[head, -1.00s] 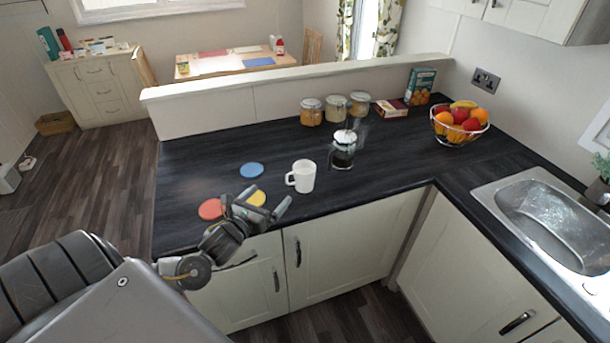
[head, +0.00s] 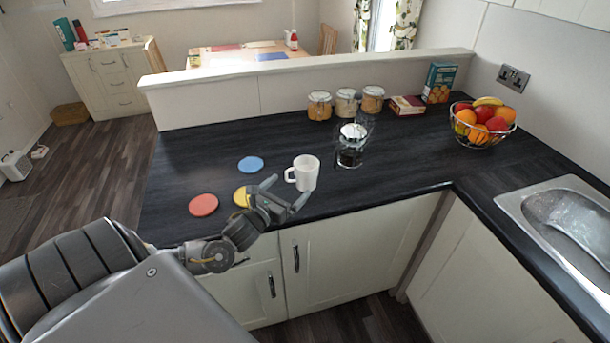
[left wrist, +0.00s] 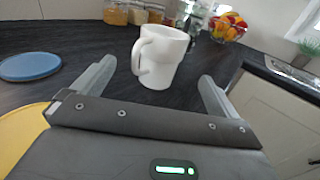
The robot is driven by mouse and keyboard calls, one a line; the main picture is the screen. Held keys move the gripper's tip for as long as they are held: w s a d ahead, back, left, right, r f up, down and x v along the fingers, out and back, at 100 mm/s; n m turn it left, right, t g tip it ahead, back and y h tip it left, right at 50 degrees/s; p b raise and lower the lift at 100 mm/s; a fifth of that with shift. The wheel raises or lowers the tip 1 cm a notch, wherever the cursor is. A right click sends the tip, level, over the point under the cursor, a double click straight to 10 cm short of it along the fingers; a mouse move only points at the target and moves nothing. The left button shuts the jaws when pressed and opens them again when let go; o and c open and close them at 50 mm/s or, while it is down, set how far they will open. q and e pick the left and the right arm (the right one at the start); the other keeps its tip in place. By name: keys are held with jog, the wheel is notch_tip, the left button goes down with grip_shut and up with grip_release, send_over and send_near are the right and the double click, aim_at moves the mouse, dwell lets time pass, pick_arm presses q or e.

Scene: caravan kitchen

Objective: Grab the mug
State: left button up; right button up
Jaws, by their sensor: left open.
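The white mug (head: 306,173) stands upright on the dark worktop near its front edge, with its handle on the left. It also shows in the left wrist view (left wrist: 164,60), ahead of the fingers and between their lines. My left gripper (head: 284,195) is open and empty, just in front of the mug at the counter's front edge. In the left wrist view its fingers (left wrist: 154,80) are spread wide, and the mug appears a little beyond the tips. My right gripper is in no view.
Blue (head: 251,164), red (head: 203,205) and yellow (head: 241,196) coasters lie left of the mug; the yellow one is partly behind my gripper. A glass cafetiere (head: 351,147) stands right of the mug. Storage jars (head: 346,103) and a fruit bowl (head: 482,123) are farther back.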

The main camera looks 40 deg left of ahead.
aim_at(299, 178)
pick_arm(q)
jog(key=shift+w+f, duration=0.15)
jog(key=shift+w, duration=1.05)
jog(key=shift+w+a+r+p, duration=0.1)
jog(key=shift+w+r+p, duration=0.2)
jog(key=shift+p, duration=0.15)
jog(key=w+p, duration=0.1)
jog(key=w, duration=0.2)
jog(key=shift+w+a+f, duration=0.1)
jog(key=shift+w, duration=0.25)
jog(key=shift+w+f, duration=0.1)
jog(key=shift+w, duration=0.3)
jog(key=shift+s, duration=0.1)
jog(key=c, duration=1.3)
